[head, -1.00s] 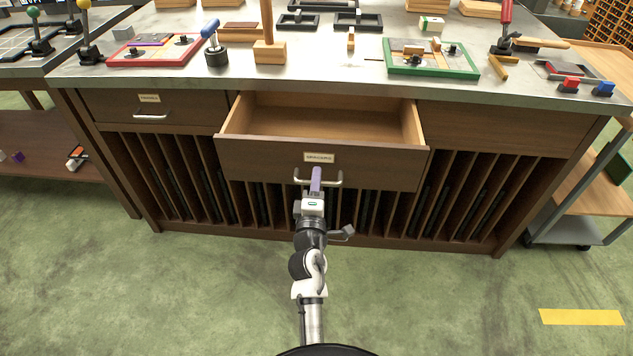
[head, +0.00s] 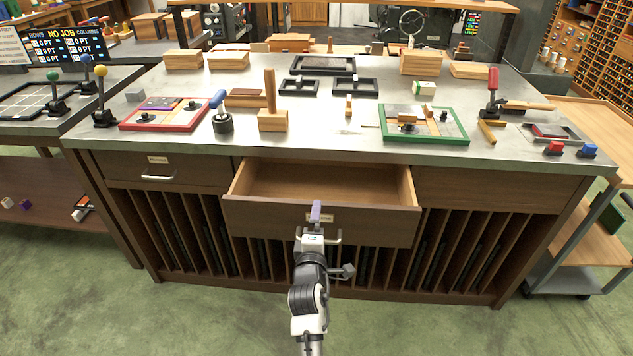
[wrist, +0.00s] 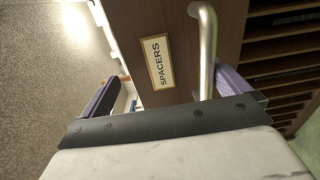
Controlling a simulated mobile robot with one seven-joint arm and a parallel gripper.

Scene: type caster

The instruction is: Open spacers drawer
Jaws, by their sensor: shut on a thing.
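The spacers drawer (head: 270,218) is pulled out of the bench and stands open. Its wooden inside looks empty. Its front carries a SPACERS label and a metal bar handle (wrist: 206,45). My gripper (head: 315,212), with purple fingers, is at the middle of the drawer front and hides part of the label and handle in the head view. In the wrist view, my gripper (wrist: 170,78) has one finger on each side of the label (wrist: 158,63) and handle. It is shut on the drawer; the exact contact is not clear.
A closed drawer (head: 158,170) is at the left of the bench. Slotted racks (head: 455,250) fill the space below. The worktop (head: 350,145) holds trays, wooden blocks and tools. A cart (head: 575,240) stands at the right. Green floor (head: 200,315) in front is clear.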

